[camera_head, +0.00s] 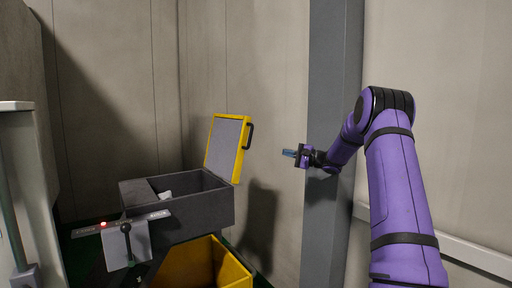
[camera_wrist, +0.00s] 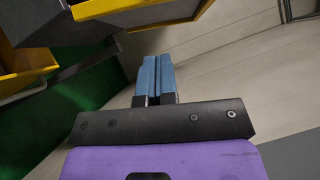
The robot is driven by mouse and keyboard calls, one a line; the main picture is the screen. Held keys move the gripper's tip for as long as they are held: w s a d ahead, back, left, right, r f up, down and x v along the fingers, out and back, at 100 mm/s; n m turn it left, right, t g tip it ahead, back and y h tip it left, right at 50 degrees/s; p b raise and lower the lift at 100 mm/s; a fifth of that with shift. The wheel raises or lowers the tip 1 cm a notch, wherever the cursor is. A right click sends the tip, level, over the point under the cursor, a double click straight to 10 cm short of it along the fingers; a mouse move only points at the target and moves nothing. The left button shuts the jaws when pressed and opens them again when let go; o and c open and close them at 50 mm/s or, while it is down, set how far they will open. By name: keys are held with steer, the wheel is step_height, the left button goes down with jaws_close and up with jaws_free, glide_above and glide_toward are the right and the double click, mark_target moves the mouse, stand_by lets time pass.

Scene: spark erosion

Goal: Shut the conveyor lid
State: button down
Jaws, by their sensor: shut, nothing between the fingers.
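The conveyor lid (camera_head: 226,146) is a grey panel with a yellow frame. It stands open, tilted up at the right end of the dark grey conveyor box (camera_head: 205,210). A black handle (camera_head: 249,135) is on the lid's right side. My gripper (camera_head: 287,153) is to the right of the lid, apart from it, in the head view. In the wrist view my gripper's blue fingers (camera_wrist: 155,62) are together with nothing between them. A yellow-edged part (camera_wrist: 110,10) shows at the top of the wrist view; I cannot tell for sure that it is the lid.
A yellow bin (camera_head: 200,265) stands under the conveyor box. A lever panel (camera_head: 126,245) with a red light is at the box's front left. A grey column (camera_head: 333,60) rises behind my gripper. The wall is close behind the lid.

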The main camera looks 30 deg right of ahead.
steer(key=s+a+x, duration=0.1)
steer(key=x, duration=1.1)
steer(key=shift+a+r, duration=0.3)
steer(key=shift+a, duration=0.35)
steer(key=shift+a+r, duration=0.1)
steer(key=shift+a, duration=0.05)
